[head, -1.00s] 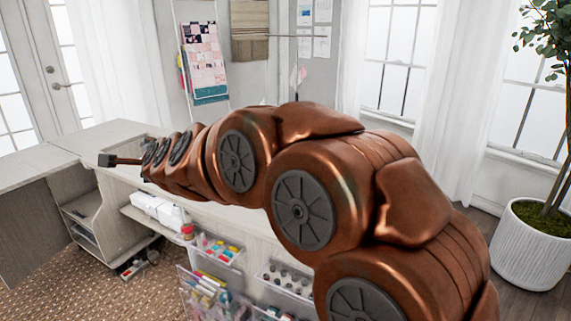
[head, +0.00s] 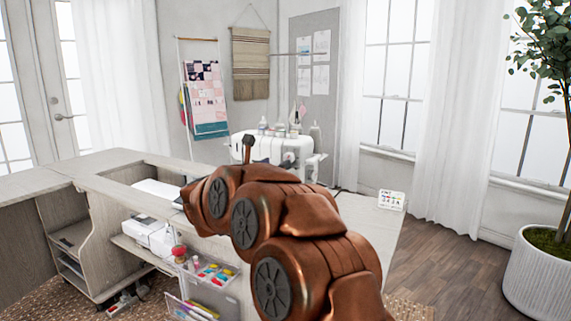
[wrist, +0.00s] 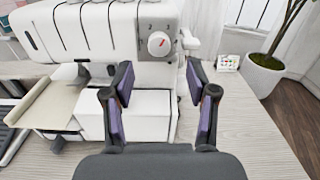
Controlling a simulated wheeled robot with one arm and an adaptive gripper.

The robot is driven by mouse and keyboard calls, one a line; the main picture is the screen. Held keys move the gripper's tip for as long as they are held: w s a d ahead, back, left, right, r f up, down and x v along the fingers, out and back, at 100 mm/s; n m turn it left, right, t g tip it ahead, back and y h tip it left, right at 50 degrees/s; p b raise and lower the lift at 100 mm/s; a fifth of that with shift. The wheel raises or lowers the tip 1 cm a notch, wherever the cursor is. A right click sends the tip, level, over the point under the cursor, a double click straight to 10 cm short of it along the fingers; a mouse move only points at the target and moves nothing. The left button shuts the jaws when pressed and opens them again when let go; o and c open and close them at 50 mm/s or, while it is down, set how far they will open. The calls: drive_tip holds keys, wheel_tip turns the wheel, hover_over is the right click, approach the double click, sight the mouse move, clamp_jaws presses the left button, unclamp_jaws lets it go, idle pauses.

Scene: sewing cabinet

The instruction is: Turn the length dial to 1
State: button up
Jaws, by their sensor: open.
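The length dial (wrist: 158,43) is a round white knob with a red mark, on a grey panel at the right end of the white sewing machine (wrist: 60,32) in the wrist view. Small figures stand around the dial, but the setting is too small to read surely. My gripper (wrist: 158,78) is open and empty, its purple-padded fingers spread wide, the dial showing between and beyond them, untouched. In the head view the machine (head: 268,147) stands past my arm, which hides part of it; the dial cannot be made out there.
The worktop (wrist: 240,125) is clear right of the machine. A small white card with coloured marks (wrist: 228,62) stands at the back right, near a potted plant (wrist: 265,72). Bottles (head: 280,126) show above the machine. A cabinet shelf (head: 130,247) lies at left.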

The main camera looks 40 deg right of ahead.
sight(288, 158)
drive_tip(key=shift+x, duration=3.4)
clamp_jaws()
